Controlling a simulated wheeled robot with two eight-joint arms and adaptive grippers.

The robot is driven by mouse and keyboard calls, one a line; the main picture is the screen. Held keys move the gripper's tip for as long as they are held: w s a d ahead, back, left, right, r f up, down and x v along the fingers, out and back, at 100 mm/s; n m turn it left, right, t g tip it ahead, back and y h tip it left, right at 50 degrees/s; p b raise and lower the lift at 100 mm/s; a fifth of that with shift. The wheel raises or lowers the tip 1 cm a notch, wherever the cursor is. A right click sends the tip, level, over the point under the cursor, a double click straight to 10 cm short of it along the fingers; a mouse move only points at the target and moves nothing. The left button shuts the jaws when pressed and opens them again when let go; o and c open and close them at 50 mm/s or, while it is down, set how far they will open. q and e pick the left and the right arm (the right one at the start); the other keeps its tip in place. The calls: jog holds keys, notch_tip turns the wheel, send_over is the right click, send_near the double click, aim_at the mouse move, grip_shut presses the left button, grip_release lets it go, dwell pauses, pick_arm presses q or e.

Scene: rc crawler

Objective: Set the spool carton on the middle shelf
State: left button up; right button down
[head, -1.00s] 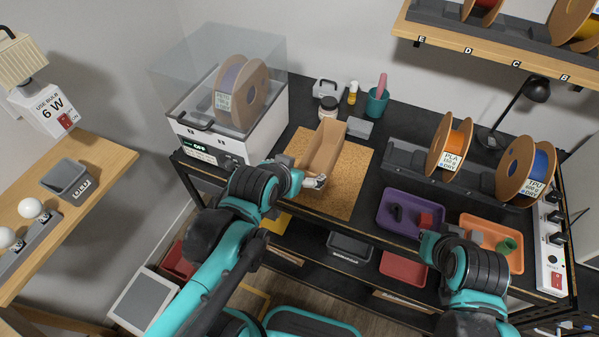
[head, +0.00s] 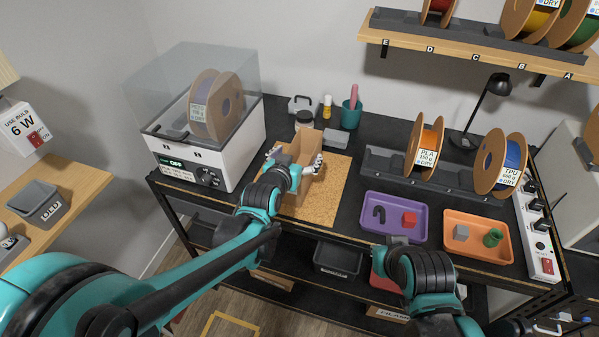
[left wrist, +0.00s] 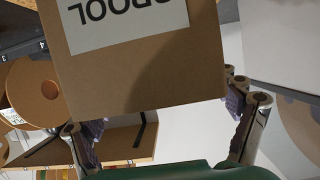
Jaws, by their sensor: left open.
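The spool carton (head: 303,150) is a brown cardboard box standing on a cork mat (head: 318,205) on the black workbench. My left gripper (head: 293,161) is at the carton's near end with its fingers spread, one to each side. In the left wrist view the carton (left wrist: 140,75), with a white label reading SPOOL upside down, lies ahead of the open fingers (left wrist: 155,112). Contact is not clear. A black shelf (head: 296,262) runs under the bench top. My right gripper (head: 545,325) is low at the right, partly cut off; its jaws are unclear.
A dryer box (head: 205,150) with a clear lid stands left of the mat. Purple (head: 370,228) and orange (head: 455,245) trays with small parts lie to the right, before a spool rack. A dark bin (head: 338,262) and a red tray occupy part of the shelf below.

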pick_arm(q)
jog(key=shift+x, duration=1.2)
jog(key=c, duration=1.6)
jog(key=shift+r, duration=0.1)
